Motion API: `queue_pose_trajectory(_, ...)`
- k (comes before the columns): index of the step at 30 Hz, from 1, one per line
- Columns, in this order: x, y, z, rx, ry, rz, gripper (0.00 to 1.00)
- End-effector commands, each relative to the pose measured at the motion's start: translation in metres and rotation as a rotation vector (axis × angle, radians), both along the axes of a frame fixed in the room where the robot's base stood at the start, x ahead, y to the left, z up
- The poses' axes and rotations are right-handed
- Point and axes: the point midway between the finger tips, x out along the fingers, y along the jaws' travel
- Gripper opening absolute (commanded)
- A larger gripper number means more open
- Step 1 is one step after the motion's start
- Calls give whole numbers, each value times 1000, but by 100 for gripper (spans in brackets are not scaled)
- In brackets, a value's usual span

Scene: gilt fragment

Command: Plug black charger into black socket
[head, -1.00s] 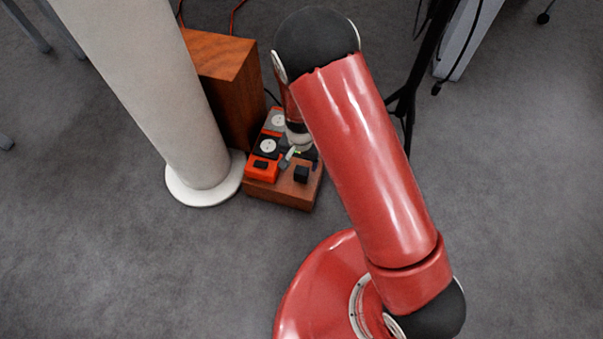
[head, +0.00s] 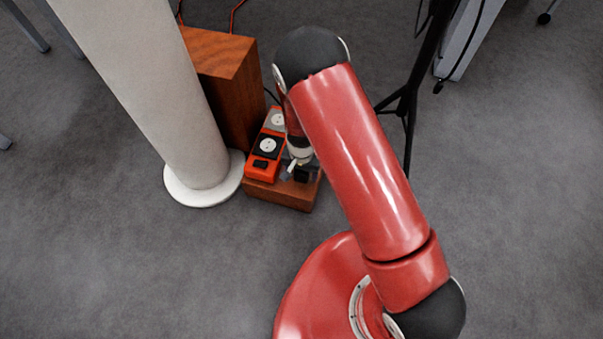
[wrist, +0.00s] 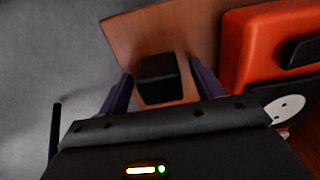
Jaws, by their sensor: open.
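The black charger (wrist: 158,78) is a small dark block standing on the front part of the wooden base; in the head view (head: 301,174) it shows partly beneath my gripper. My gripper (wrist: 163,86) is open, with one dark purple finger on each side of the charger and a visible gap to each side. How far down the fingers reach is hard to tell. The black socket (head: 267,147), with a round white face, sits left of my gripper in the head view. In the wrist view its white face (wrist: 288,106) shows only partly at the right, cut by my gripper body.
The sockets stand in a row on the wooden base (head: 283,197), with an orange switch block (head: 261,168) in front and a grey socket (head: 277,119) behind. A white column (head: 205,185) and a wooden box (head: 228,90) stand left; a black stand (head: 409,105) stands right.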

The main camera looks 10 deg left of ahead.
Motion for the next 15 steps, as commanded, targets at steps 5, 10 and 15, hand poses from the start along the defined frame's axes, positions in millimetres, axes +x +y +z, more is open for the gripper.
queue_pose_trajectory(5, 0, 0, 0, 0, 0, 0, 66)
queue_pose_trajectory(10, 0, 0, 0, 0, 0, 0, 48)
queue_pose_trajectory(15, 0, 0, 0, 0, 0, 0, 26)
